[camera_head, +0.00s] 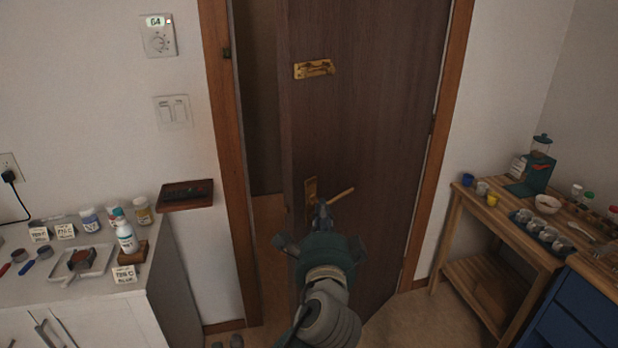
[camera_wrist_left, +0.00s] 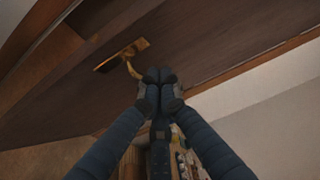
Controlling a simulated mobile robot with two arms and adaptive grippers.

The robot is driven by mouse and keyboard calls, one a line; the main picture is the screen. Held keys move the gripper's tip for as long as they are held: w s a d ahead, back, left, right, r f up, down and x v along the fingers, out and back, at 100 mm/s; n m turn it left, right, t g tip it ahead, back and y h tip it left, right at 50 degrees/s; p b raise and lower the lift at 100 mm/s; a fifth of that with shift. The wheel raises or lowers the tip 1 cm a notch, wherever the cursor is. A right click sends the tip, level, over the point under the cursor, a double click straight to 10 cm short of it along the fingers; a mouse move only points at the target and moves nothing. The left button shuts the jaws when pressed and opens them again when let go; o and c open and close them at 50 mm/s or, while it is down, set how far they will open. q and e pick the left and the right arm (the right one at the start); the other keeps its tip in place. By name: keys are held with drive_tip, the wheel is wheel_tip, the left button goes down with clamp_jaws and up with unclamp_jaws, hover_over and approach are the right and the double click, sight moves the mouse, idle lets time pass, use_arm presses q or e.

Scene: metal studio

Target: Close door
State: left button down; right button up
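The dark brown door (camera_head: 385,110) stands ajar, with a gap between its left edge and the left side of the wooden frame (camera_head: 222,130). A brass lever handle (camera_head: 342,195) sits on the door near its left edge; it also shows in the left wrist view (camera_wrist_left: 124,54). My left gripper (camera_head: 321,206) is in front of the door by the handle's plate. In the left wrist view its fingertips (camera_wrist_left: 158,75) are together, right beside the curved lever, with nothing visible between them. Whether they touch the lever is unclear. My right gripper is out of view.
A brass latch plate (camera_head: 314,69) is higher on the door. A white cabinet (camera_head: 180,290) with bottles and a tray stands at left, a dark shelf (camera_head: 186,195) on the wall above it. A wooden table (camera_head: 500,236) with cups and a blue cabinet (camera_head: 585,312) stand at right.

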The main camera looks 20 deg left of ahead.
use_arm(q)
drive_tip(key=shift+s+a+r+p+x, duration=0.15)
drive_tip(key=shift+a+p+x, duration=0.4)
drive_tip(key=shift+x, duration=1.6)
drive_tip(key=shift+s+a+p+x, duration=0.2)
drive_tip(key=shift+a+p+x, duration=0.3)
drive_tip(key=shift+x, duration=1.6)
drive_tip(key=shift+s+a+r+p+x, duration=0.15)
drive_tip(key=shift+a+p+x, duration=0.4)
drive_tip(key=shift+x, duration=1.6)
drive_tip(key=shift+d+f, duration=0.1)
